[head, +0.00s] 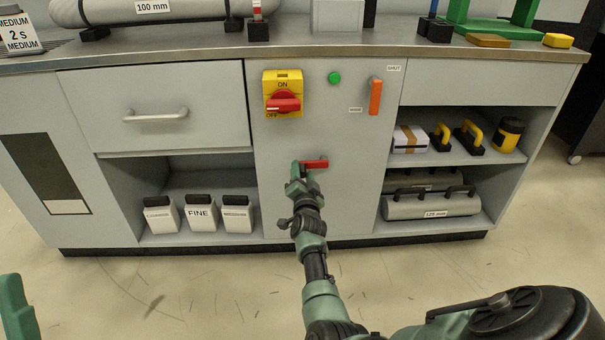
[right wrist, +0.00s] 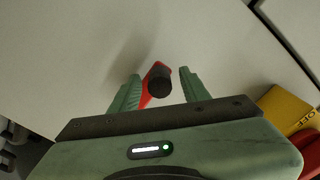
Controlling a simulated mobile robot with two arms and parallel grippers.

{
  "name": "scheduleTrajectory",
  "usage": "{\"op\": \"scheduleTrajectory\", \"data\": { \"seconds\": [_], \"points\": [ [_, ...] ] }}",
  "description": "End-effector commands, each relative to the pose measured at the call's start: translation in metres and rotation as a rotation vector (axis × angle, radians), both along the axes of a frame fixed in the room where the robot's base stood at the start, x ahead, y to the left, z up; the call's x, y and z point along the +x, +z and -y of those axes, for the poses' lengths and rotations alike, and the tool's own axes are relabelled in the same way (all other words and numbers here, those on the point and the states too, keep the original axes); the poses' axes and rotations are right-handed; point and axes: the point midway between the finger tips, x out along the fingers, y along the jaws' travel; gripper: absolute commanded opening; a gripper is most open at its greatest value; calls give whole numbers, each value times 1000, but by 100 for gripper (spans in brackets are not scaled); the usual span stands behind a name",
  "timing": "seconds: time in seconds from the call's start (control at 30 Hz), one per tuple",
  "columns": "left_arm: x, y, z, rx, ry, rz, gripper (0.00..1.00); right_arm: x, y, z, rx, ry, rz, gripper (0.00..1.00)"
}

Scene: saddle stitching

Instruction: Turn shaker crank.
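The red shaker crank (head: 317,163) sits on the grey front panel of the cabinet, below the yellow switch box. My right gripper (head: 296,168) is at the crank's left end, in front of the panel. In the right wrist view the red crank arm and its black knob (right wrist: 160,84) show between the fingertips of the right gripper (right wrist: 161,82). The fingers are apart, with gaps visible beside the knob. The gripper hides part of the crank in the head view. My left gripper is not seen; only a green piece of my body shows at the lower left.
The yellow switch box (head: 283,92) with a red knob is above the crank; it also shows at the right wrist view's lower right (right wrist: 290,112). A green button (head: 334,78) and orange lever (head: 375,96) are on the same panel. Open shelves flank it. The floor in front is clear.

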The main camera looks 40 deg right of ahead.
Motion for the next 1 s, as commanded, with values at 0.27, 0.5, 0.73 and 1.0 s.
{"op": "scheduleTrajectory", "data": {
  "seconds": [0.27,0.5,0.73,1.0],
  "points": [
    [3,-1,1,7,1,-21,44,-2,1,-1,-1,0,-1,46],
    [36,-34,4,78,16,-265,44,-12,2,-7,-1,1,-3,46],
    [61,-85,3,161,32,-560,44,-26,2,-16,-1,1,-2,46],
    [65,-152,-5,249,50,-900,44,-42,2,-26,0,1,-1,46]
  ]
}}
